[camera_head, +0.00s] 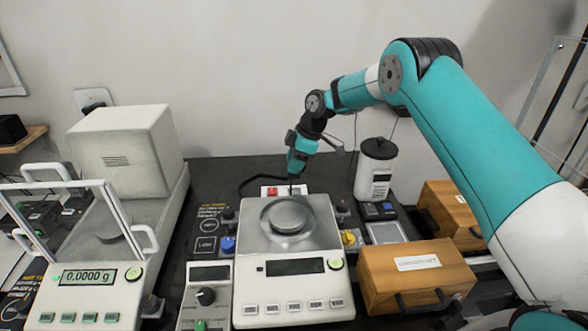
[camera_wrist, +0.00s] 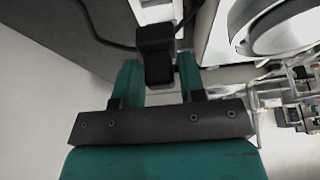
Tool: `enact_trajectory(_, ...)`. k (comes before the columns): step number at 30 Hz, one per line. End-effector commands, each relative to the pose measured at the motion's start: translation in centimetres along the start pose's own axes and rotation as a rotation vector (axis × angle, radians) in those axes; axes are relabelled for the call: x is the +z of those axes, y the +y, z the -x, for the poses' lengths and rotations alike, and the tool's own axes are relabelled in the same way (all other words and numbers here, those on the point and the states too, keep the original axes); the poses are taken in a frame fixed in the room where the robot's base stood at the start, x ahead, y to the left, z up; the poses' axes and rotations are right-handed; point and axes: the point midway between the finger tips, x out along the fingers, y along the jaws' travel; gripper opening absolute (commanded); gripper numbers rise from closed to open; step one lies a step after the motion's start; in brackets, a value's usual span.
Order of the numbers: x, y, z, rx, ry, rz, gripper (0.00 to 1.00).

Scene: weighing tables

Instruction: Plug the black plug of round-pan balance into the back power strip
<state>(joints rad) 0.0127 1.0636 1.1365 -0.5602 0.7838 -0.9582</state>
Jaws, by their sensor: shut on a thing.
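The round-pan balance (camera_head: 293,290) stands in the middle of the head view with its round metal pan (camera_head: 289,214) on top; its display is dark. The pan also shows at the upper right of the wrist view (camera_wrist: 272,22). My gripper (camera_head: 297,170) is behind the balance, pointing down. In the wrist view my gripper (camera_wrist: 158,78) is shut on the black plug (camera_wrist: 155,45), which sits between its two teal fingers. The back power strip (camera_head: 270,191) is white with a red switch, just behind the balance and mostly hidden. I cannot tell whether the plug touches it.
A black cable (camera_head: 250,182) curves over the dark table behind the balance. An enclosed balance (camera_head: 84,276) reading 0.0000 g stands left. A white canister with a black lid (camera_head: 377,170) stands back right, and wooden boxes (camera_head: 415,272) stand right. The white wall is close behind.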

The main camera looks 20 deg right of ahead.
Motion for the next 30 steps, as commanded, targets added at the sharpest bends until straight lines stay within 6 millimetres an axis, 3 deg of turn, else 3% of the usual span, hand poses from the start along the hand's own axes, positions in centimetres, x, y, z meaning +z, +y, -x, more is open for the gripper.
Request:
enact_trajectory(19, 1.9, 0.0, -4.5, 0.000, 0.000, 0.000, 0.14)
enact_trajectory(30, 2.0, 0.0, -4.9, 0.001, 0.000, 0.001, 0.14)
